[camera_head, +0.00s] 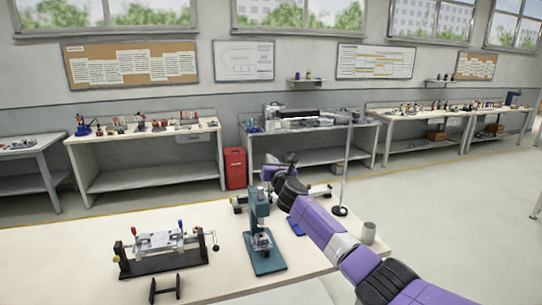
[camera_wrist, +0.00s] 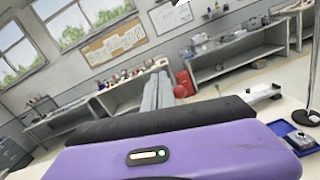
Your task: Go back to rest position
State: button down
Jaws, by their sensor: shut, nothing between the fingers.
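My purple and black arm reaches in from the lower right of the head view. My gripper (camera_head: 272,168) is at its far end, raised near the back of the near table (camera_head: 85,262) and partly hidden by the wrist. In the wrist view the grey fingers (camera_wrist: 157,92) lie side by side, shut and empty, pointing toward the far benches. They touch nothing that I can see.
A blue tray (camera_wrist: 292,137) lies at right. Floor beyond is clear.

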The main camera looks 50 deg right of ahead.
jog(key=shift+s+a+r+p, duration=0.2)
jog(key=shift+s+r, duration=0.05)
jog(key=shift+r, duration=0.35)
jog(key=shift+s+a+r+p, duration=0.15)
jog(key=shift+s+a+r, duration=0.05)
jog(key=shift+r, duration=0.4)
